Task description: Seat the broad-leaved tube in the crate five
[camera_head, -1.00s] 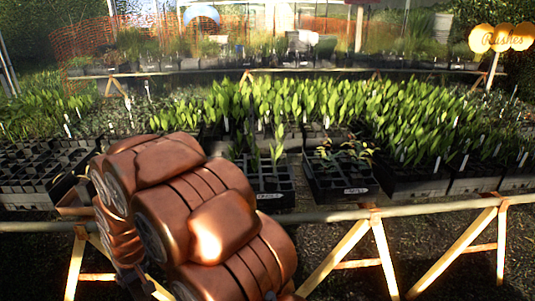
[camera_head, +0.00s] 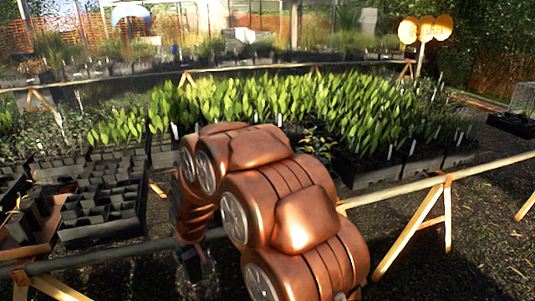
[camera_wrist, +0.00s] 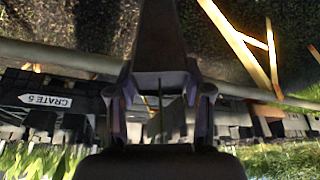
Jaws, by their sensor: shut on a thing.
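My gripper (camera_wrist: 160,108) is shut in the wrist view. A dark tapered body (camera_wrist: 160,35), apparently the tube, reaches up from it, and a thin green stem shows between the fingers. Its leaves cannot be made out. In the head view my gripper (camera_head: 195,266) hangs small and dark below my copper arm, in front of the bench rail; the tube cannot be told apart there. A white label reading CRATE 5 (camera_wrist: 45,100) is on a dark crate front left of the gripper in the wrist view. I cannot tell which crate this is in the head view.
A bench rail (camera_head: 130,248) runs along the front. A black crate with open cells (camera_head: 103,222) stands at left, beside a brown tray (camera_head: 25,248). Dense broad-leaved plants (camera_head: 300,105) fill the middle. My arm hides crates behind it. Gravel at right (camera_head: 500,225) is clear.

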